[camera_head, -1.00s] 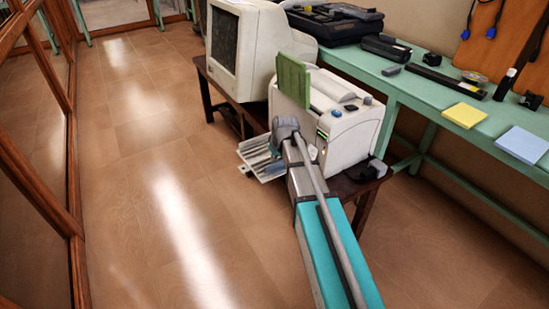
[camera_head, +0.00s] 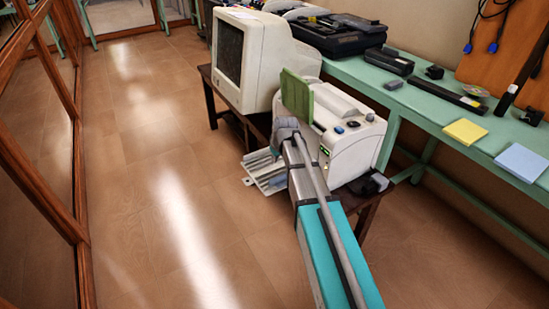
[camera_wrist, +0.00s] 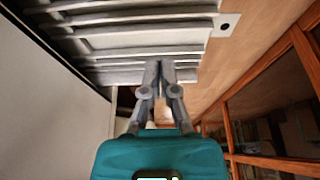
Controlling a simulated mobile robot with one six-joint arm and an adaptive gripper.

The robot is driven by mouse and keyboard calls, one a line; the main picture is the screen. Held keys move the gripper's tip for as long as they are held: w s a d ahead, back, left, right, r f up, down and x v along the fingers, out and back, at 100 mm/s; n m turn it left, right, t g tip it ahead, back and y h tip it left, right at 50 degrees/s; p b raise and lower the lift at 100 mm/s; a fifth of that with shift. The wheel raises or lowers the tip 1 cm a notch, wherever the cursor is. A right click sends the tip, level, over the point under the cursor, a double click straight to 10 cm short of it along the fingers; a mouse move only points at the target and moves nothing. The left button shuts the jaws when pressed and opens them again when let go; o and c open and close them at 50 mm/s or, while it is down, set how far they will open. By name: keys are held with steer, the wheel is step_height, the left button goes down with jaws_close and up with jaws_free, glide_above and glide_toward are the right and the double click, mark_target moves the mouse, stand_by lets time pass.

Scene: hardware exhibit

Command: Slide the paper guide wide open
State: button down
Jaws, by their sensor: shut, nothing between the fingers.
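A white printer (camera_head: 352,140) stands on a low dark table, with an upright green panel (camera_head: 298,97) on its top left. A pale ribbed tray (camera_head: 268,176) sticks out of its left side. The ribbed tray also fills the top of the wrist view (camera_wrist: 130,42). I cannot tell which part is the paper guide. My gripper (camera_wrist: 166,66) is shut and empty, its fingertips at the tray's near edge in the wrist view; whether they touch is unclear. In the head view my arm hides the fingertips and part of the printer's front.
An old monitor (camera_head: 250,58) stands left of the printer on the dark table (camera_head: 362,212). A green bench (camera_head: 410,98) with devices and note pads runs along the right. Wood-framed glass panels (camera_head: 42,180) line the left. The floor (camera_head: 150,200) between is clear.

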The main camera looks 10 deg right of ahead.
steer(key=shift+p+v, duration=2)
steer(key=shift+v, duration=0.5)
steer(key=s+f+m+g+h, duration=0.1)
steer(key=s+m+g, duration=0.25)
steer(key=s, duration=1.95)
step_height(320, 180, up, 19)
steer(key=p, duration=1.9)
steer(key=shift+w+a+r, duration=0.2)
steer(key=shift+r, duration=0.05)
